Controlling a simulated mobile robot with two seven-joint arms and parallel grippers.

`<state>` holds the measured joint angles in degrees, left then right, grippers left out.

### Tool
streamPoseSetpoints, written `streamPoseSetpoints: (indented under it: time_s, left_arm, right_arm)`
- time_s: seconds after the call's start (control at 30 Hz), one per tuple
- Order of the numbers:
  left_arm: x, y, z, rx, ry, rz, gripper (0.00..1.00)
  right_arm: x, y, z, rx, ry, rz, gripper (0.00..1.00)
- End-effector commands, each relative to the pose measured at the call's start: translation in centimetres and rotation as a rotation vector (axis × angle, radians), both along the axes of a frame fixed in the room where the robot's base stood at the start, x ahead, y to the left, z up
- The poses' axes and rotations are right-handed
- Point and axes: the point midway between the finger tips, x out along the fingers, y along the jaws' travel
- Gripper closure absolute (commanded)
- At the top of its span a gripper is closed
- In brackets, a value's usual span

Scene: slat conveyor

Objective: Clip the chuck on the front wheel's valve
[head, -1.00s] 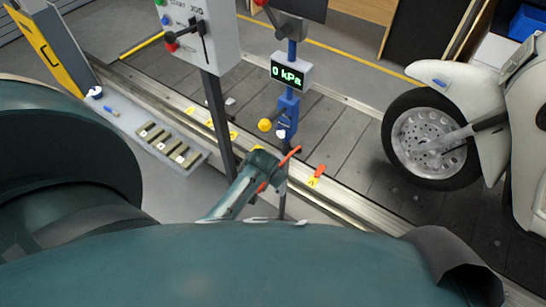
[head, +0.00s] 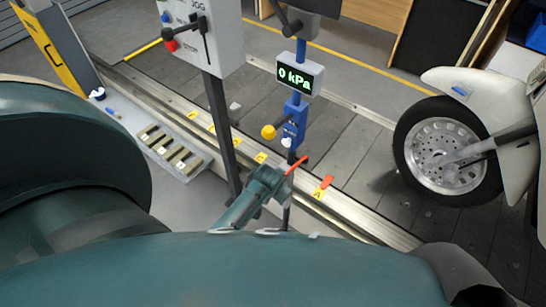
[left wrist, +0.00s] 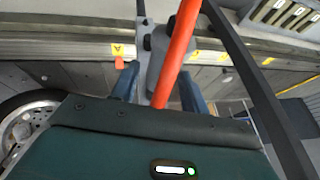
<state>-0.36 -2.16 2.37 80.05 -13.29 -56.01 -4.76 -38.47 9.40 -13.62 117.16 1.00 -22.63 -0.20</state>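My left gripper (head: 283,180) is low in front of the gauge post in the head view. The front wheel (head: 446,158), with a pale perforated disc, stands to the right, well apart from the gripper. I cannot make out its valve. My right gripper is not in view.
A metal rail and orange marker (head: 322,187) lie between gripper and wheel. The slatted floor there looks clear.

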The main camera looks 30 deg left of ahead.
Motion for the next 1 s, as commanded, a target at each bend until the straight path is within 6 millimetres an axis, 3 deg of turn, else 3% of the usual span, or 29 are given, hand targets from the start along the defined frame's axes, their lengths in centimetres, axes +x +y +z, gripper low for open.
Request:
streamPoseSetpoints:
  time_s: [0.5, 0.53, 0.83, 1.0]
  left_arm:
    - [0.02, -0.01, 0.01, 0.0, 0.0, 0.0, 0.97]
    - [0.03, -0.02, 0.01, 0.0, -0.001, 0.0, 0.74]
    - [0.03, -0.04, 0.01, -0.001, -0.001, -0.001, 0.98]
    - [-0.01, -0.05, 0.02, -0.001, -0.001, -0.001, 0.99]
  right_arm:
    - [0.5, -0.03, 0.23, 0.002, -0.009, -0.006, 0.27]
    - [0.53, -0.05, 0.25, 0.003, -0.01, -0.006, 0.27]
    - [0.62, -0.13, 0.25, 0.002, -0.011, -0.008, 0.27]
    - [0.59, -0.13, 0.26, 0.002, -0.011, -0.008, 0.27]
